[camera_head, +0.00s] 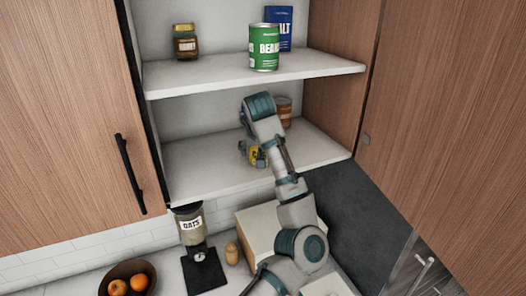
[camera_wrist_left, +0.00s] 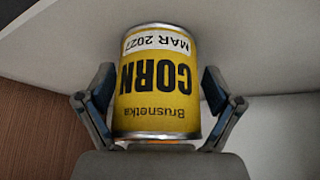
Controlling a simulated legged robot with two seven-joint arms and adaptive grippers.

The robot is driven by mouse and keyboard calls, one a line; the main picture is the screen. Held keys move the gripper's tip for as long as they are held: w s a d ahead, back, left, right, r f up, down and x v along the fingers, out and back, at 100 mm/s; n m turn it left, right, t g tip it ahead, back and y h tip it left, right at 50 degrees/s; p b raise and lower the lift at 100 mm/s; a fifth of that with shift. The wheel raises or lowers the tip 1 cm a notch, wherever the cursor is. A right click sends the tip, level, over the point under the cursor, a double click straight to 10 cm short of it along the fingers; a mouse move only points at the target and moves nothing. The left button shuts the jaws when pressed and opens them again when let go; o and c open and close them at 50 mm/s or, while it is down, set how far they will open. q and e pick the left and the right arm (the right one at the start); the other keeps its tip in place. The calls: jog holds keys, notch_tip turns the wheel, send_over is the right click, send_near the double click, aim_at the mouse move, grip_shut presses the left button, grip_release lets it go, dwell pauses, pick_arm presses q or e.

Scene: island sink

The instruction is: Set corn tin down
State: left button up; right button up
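The corn tin, yellow with black lettering and silver rims, fills the middle of the left wrist view (camera_wrist_left: 158,85), upside down in that picture. In the head view the corn tin (camera_head: 258,156) is small and partly hidden at the lower shelf (camera_head: 215,180). In the head view my left gripper (camera_head: 244,149) is at the tin's left, under my bent arm. I cannot tell whether the tin touches the shelf. My right gripper is not in view.
A green beans tin (camera_head: 264,47), a blue salt box (camera_head: 281,24) and a jar (camera_head: 185,41) stand on the upper shelf. Another jar (camera_head: 283,110) is behind my arm on the lower shelf. The lower shelf's left part is clear. Cabinet doors (camera_head: 75,120) stand at both sides.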

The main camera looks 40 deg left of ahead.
pick_arm(q)
jog(key=shift+w+a+f, duration=0.1)
jog(key=shift+w+f, duration=0.05)
jog(key=shift+a, duration=0.1)
jog(key=shift+d+r, duration=0.3)
jog(key=shift+d, duration=0.05)
jog(key=v, duration=0.4)
jog(key=b+v, duration=0.1)
jog(key=v, duration=0.2)
jog(key=shift+w+d, duration=0.15)
jog(key=shift+d, duration=0.3)
jog(key=shift+s+a+r, duration=0.2)
jog(key=shift+a+r, duration=0.15)
jog(key=shift+a, duration=0.05)
jog(key=shift+d, duration=0.15)
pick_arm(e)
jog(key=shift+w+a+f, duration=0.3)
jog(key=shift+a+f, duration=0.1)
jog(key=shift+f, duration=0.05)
